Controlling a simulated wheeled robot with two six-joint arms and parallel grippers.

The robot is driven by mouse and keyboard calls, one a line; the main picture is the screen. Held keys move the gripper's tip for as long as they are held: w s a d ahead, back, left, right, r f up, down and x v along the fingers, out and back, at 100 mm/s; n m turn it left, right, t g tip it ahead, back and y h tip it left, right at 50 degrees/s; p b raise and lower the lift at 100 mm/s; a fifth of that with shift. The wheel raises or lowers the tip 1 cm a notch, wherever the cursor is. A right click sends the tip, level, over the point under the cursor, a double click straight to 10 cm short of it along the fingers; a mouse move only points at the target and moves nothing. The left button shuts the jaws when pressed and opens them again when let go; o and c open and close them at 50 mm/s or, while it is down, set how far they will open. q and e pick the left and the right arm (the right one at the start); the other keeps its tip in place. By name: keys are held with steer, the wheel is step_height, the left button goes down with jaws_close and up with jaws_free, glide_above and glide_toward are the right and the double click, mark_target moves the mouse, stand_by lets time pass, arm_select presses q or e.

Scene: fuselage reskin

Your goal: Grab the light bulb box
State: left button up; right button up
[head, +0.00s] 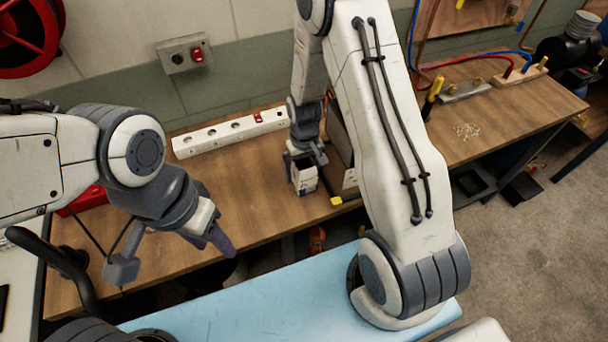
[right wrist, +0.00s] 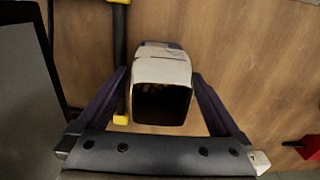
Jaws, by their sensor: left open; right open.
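The light bulb box (head: 304,176) is a small white and dark box on the wooden workbench, near its front edge. In the right wrist view the box (right wrist: 162,68) shows a dark open end towards the camera. My right gripper (head: 304,155) is over the box, and its two fingers are spread on either side of it. In the right wrist view small gaps seem to remain between box and fingers, though contact at the far end is hard to tell. My left gripper (head: 218,241) is open and empty, in front of the bench at the left.
A black and yellow tool (right wrist: 120,60) lies close beside the box, next to the left finger in the wrist view. A dark panel (right wrist: 25,90) is further left. A white power strip (head: 230,132) lies behind. Bare bench (head: 240,180) is left of the box.

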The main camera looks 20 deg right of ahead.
steer(key=shift+f, duration=1.25)
steer(key=c, duration=1.2)
